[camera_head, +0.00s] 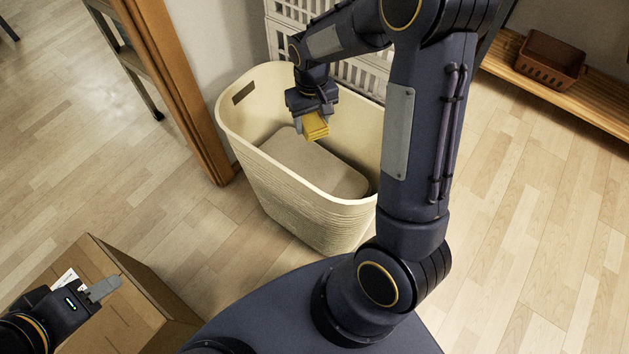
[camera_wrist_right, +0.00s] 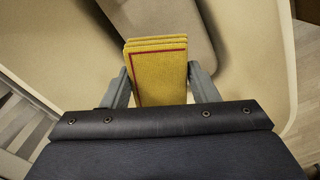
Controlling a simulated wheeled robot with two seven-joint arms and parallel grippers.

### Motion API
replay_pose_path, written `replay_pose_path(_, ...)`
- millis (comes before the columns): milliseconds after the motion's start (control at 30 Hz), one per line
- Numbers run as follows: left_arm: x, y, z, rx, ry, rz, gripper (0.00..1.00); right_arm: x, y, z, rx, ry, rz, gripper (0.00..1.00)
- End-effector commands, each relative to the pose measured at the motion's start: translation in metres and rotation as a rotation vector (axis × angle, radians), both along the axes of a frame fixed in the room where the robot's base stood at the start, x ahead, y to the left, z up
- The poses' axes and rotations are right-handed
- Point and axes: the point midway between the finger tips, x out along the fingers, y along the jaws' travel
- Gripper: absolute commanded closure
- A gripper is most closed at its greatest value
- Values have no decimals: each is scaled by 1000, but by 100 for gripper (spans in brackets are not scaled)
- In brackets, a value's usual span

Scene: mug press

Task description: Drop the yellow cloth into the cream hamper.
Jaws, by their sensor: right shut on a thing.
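The yellow cloth (camera_head: 316,126) is folded in layers and held by my right gripper (camera_head: 312,124). In the right wrist view the cloth (camera_wrist_right: 160,72) shows a red line near its edge, between the two fingers of the gripper (camera_wrist_right: 161,82). The cream hamper (camera_head: 300,202) stands open on the floor. My right gripper holds the cloth over the hamper's opening, apart from its walls. A beige-grey padded thing (camera_head: 310,160) lies inside the hamper. My left gripper (camera_head: 104,288) is at the lower left, far from the hamper; its finger spacing cannot be made out.
A cardboard box (camera_head: 130,305) stands below my left gripper. White slatted crates (camera_head: 350,75) are behind the hamper. A wooden post (camera_head: 180,90) is close to its left. A brown basket (camera_head: 550,60) sits on a wooden bench at the right. The floor at right is clear.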

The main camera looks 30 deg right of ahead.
Motion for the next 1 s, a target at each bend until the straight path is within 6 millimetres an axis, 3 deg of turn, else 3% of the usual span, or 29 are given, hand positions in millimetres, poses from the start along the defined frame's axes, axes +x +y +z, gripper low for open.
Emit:
replay_pose_path(33,0,0,0,0,0,0,64,0,0,0,0,0,0,44)
replay_pose_path(200,0,0,0,0,0,0,64,0,0,0,0,0,0,21)
replay_pose_path(533,0,0,2,0,0,0,64,0,0,5,0,-1,0,21)
replay_pose_path(1000,0,0,25,0,0,0,64,0,0,74,0,-1,1,21)
